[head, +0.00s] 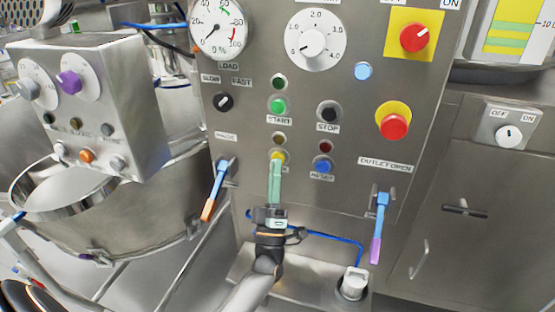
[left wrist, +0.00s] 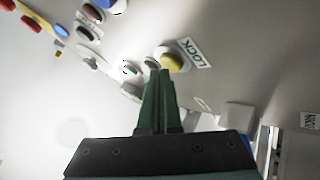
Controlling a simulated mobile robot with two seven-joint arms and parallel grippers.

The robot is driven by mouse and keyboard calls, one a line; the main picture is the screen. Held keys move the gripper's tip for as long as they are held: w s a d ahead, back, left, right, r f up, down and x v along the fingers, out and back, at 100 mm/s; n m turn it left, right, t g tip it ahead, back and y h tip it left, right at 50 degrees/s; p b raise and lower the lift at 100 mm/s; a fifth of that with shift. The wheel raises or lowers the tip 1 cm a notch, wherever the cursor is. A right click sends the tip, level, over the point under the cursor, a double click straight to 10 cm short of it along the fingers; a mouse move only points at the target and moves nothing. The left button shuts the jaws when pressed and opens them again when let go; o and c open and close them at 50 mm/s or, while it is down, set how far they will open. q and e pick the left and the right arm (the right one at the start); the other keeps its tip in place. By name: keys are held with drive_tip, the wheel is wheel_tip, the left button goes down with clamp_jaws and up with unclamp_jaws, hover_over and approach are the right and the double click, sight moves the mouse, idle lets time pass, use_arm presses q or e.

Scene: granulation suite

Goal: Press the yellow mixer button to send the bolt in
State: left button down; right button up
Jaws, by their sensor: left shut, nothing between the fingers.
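The yellow mixer button (head: 278,155) is on the lower part of the steel control panel, below the green START button (head: 278,106). In the left wrist view the yellow button (left wrist: 173,62) shows beside a LOCK label (left wrist: 196,52). My left gripper (head: 276,166) has its green fingers closed together with nothing between them. They point up at the button and cover its lower part in the head view. In the left wrist view the fingertips (left wrist: 160,73) are right beside the button. I cannot tell whether they touch it. No bolt is recognisable. My right gripper is not in view.
A blue button (head: 321,165) sits close right of the yellow one, with a black STOP button (head: 328,112) above. A blue-orange handle (head: 214,190) and a blue-purple handle (head: 380,225) flank the panel bottom. A red emergency button (head: 393,122) is at right. A steel bowl (head: 120,205) stands left.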

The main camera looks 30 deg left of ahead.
use_arm(q)
drive_tip(key=shift+w+a, duration=0.1)
drive_tip(key=shift+w, duration=0.25)
idle(0.6)
drive_tip(key=shift+s+d, duration=0.25)
drive_tip(key=shift+s, duration=0.6)
drive_tip(key=s+p, duration=0.1)
drive_tip(key=s, duration=0.1)
drive_tip(key=s+d+p, duration=0.1)
drive_tip(key=s, duration=0.1)
drive_tip(key=shift+s+p, duration=0.3)
drive_tip(key=shift+s, duration=0.1)
idle(1.7)
